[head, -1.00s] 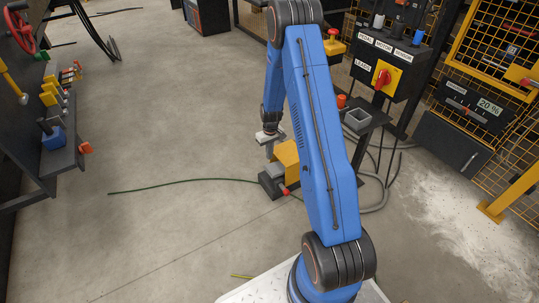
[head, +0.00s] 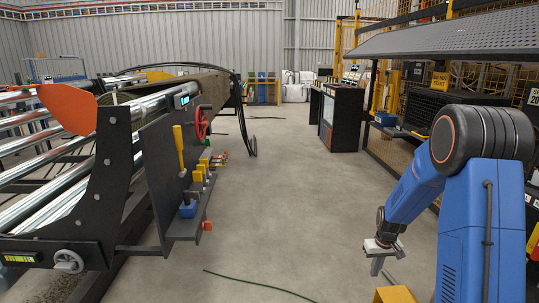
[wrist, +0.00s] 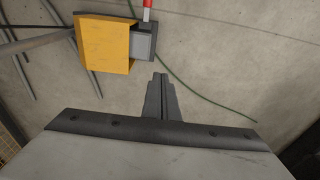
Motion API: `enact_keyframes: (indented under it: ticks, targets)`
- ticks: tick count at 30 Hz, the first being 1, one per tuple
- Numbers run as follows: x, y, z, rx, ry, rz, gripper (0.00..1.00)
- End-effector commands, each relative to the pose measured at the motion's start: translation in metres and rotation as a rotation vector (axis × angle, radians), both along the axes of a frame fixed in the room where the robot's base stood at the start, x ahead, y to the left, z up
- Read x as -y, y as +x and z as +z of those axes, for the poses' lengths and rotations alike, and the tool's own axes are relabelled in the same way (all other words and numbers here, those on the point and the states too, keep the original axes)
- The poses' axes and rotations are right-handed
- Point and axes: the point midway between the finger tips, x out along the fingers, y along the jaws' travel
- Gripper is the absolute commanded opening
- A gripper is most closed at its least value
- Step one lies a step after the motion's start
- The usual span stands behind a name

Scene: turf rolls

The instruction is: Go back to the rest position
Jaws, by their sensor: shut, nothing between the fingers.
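My gripper (head: 376,266) hangs at the end of my blue arm at the lower right of the head view, pointing down above the concrete floor. In the wrist view my gripper (wrist: 162,80) shows with its fingers together and nothing between them. Past the fingertips is bare floor with a thin green line on it. A yellow box-like pedal unit (wrist: 103,44) with a grey part and a red tip lies near the gripper, apart from it. The top of that yellow unit (head: 394,295) shows at the bottom edge of the head view.
A roller machine (head: 100,150) with a side panel of knobs and a red handwheel (head: 201,122) stands at left. A dark cabinet (head: 341,118) and a shelf with a perforated hood (head: 455,40) stand at right.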

Motion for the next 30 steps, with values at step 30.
enact_keyframes:
  ticks: [30]
  targets:
    - [-0.086,-0.185,0.235,0.180,-0.014,-0.011,0.00]
